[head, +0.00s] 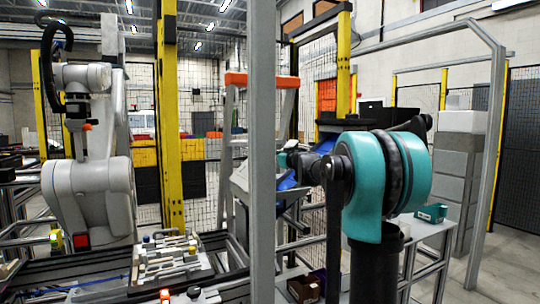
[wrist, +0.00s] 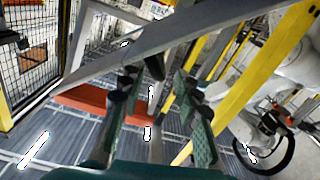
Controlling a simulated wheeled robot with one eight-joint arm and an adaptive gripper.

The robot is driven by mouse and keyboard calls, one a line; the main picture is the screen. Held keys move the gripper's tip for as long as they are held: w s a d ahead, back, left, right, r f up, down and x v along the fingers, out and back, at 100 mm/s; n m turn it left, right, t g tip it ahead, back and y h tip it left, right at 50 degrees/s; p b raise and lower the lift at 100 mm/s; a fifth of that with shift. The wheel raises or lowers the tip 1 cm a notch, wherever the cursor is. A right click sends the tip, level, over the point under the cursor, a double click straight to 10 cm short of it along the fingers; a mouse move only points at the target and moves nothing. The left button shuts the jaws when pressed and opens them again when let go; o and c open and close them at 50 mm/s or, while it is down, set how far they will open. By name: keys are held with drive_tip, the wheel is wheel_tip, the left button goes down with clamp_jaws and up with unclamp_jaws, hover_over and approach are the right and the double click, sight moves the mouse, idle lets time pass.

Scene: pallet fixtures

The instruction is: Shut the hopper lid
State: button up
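I cannot pick out the hopper or its lid with certainty. In the head view, a tilted grey-white panel (head: 241,177) and a blue piece (head: 288,183) show on either side of a grey post; I cannot tell if they belong to the hopper. My teal arm reaches left towards that post, and my gripper, near its right side, is mostly hidden there. In the wrist view my gripper (wrist: 156,78) shows two green fingers set apart, with nothing held between them. A long grey bar crosses beyond the fingertips; contact cannot be told.
A white robot arm (head: 95,190) stands at the left beside a fixture bench (head: 165,262). Yellow posts and mesh fencing stand behind. An orange-topped ladder frame (head: 248,79) stands near the middle. Grey floor shows at the right.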

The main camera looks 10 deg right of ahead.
drive_tip(key=shift+x, duration=2.35)
drive_tip(key=shift+c, duration=0.6)
clamp_jaws()
